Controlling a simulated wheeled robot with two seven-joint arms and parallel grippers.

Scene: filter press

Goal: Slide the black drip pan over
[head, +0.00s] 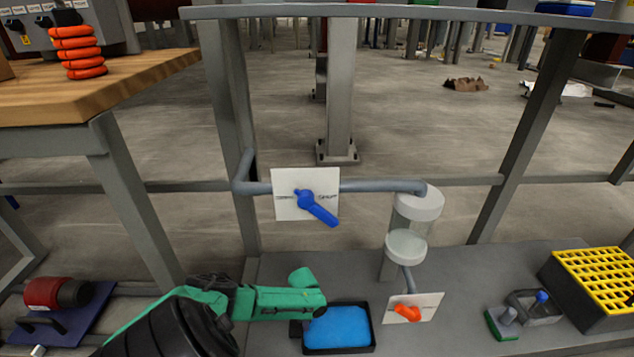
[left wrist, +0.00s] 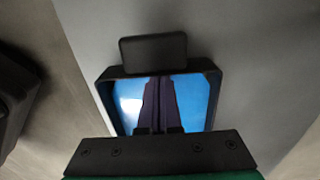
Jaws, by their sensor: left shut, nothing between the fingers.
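The black drip pan (head: 372,347) sits on the grey bench surface, holding bright blue liquid (head: 338,327). A small black tab or handle (head: 296,329) sticks out from its left side. The pan's rim (left wrist: 103,95) and tab (left wrist: 153,51) also show in the left wrist view. My left gripper (head: 312,300) comes in from the left, at the pan's left end. In the left wrist view its dark fingers (left wrist: 158,105) are together and empty, in front of the blue liquid. I cannot tell whether they touch the pan. My right gripper is out of view.
An orange valve handle (head: 407,312) on a white plate is right of the pan, below a clear sight glass (head: 408,222). A blue valve handle (head: 317,206) is on the pipe above. A black crate with yellow grid (head: 597,275) stands far right. Bench between is partly clear.

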